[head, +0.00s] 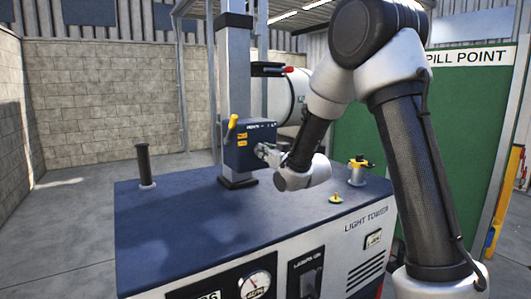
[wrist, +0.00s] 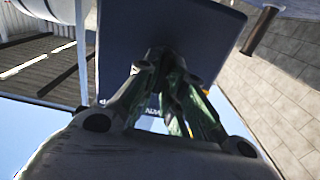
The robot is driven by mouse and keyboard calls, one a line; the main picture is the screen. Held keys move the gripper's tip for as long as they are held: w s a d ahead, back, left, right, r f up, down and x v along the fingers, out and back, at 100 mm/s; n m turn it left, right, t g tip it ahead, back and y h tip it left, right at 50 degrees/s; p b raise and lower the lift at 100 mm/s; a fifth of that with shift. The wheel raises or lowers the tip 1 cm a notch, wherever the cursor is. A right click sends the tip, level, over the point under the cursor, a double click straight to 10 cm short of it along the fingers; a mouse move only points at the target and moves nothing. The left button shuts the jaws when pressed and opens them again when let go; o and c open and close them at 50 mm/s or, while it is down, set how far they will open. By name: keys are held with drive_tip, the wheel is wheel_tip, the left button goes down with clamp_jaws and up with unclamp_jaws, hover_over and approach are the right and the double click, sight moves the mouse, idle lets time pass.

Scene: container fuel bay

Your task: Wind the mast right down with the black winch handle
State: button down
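The dark blue winch box (head: 249,146) sits at the foot of the grey mast (head: 237,70), with a yellow lever (head: 232,124) at its upper left and yellow labels on its face. My gripper (head: 262,152) is at the right part of that face. In the wrist view its fingers (wrist: 160,62) come together in front of the box (wrist: 120,40). They close around a small dark piece at the tips, which looks like the grip of the black winch handle (wrist: 155,52). The fingers hide most of the handle, and its crank arm cannot be made out.
The light tower's blue deck (head: 180,215) carries a black upright post (head: 144,165) at left, a small yellow knob (head: 336,198) and a yellow-topped fitting (head: 358,170) at right. A red-tipped black bracket (head: 270,69) juts from the mast. A green panel (head: 440,140) stands at right.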

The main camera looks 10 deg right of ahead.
idle(0.4)
drive_tip(key=shift+s+a+f+n, duration=0.1)
drive_tip(key=shift+n, duration=2.9)
drive_tip(key=shift+w+a+f+n, duration=0.1)
drive_tip(key=shift+n, duration=2.9)
drive_tip(key=shift+s+a+f+n, duration=0.1)
drive_tip(key=shift+n, duration=2.9)
drive_tip(key=c, duration=1.5)
unclamp_jaws()
